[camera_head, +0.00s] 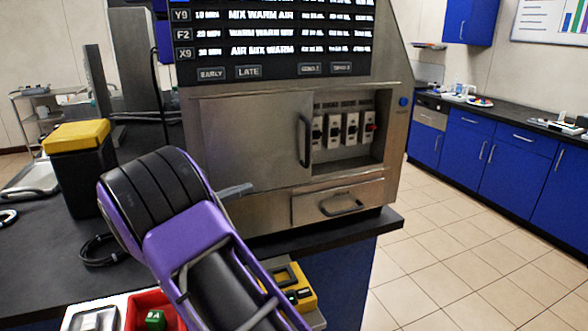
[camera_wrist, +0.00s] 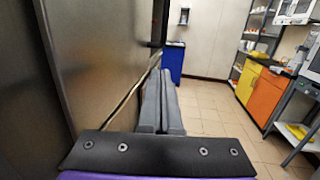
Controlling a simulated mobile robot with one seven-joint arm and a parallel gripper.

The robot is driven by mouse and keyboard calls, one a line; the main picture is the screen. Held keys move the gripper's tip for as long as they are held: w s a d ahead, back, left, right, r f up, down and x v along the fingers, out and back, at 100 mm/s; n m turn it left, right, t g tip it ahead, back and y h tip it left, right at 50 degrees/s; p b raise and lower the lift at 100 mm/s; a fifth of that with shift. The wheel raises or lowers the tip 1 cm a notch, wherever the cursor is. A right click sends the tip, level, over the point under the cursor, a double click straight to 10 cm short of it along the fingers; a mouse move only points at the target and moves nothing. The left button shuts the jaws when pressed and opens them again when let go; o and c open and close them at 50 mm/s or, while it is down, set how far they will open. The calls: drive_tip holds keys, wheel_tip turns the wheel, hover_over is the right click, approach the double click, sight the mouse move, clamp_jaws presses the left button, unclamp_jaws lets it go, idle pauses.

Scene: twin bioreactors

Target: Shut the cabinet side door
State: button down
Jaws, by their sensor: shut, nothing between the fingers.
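The cabinet (camera_head: 385,150) is a steel unit with a screen on top. On its front, a flat steel door panel (camera_head: 245,145) with a dark upright handle (camera_head: 304,140) covers the left part; the bay to its right is uncovered. Whether this panel is the side door, and whether another door is on the hidden side, I cannot tell. My gripper (camera_head: 236,191) is in front of the panel's lower part, fingers pointing right. In the wrist view its fingers (camera_wrist: 163,100) are together and empty, beside a large steel surface (camera_wrist: 95,60); contact is unclear.
Several switch modules (camera_head: 335,130) sit in the uncovered bay, above a drawer (camera_head: 340,204). A black bin with a yellow lid (camera_head: 76,136) stands left on the dark worktop (camera_head: 40,255). A red tray (camera_head: 140,306) is at the front. Tiled floor (camera_head: 450,240) is clear on the right.

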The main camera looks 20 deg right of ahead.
sight(305, 167)
drive_tip(key=d, duration=0.4)
drive_tip(key=w+d+r, duration=0.1)
drive_tip(key=d, duration=0.4)
drive_tip(key=w+d, duration=0.1)
drive_tip(key=d, duration=0.3)
drive_tip(key=shift+d+r, duration=0.35)
drive_tip(key=shift+d, duration=0.05)
drive_tip(key=shift+d, duration=0.1)
drive_tip(key=d+p, duration=0.1)
drive_tip(key=d, duration=2.5)
drive_tip(key=shift+d+p, duration=0.2)
drive_tip(key=shift+p, duration=0.15)
drive_tip(key=shift+s+r, duration=0.15)
drive_tip(key=shift+r, duration=0.1)
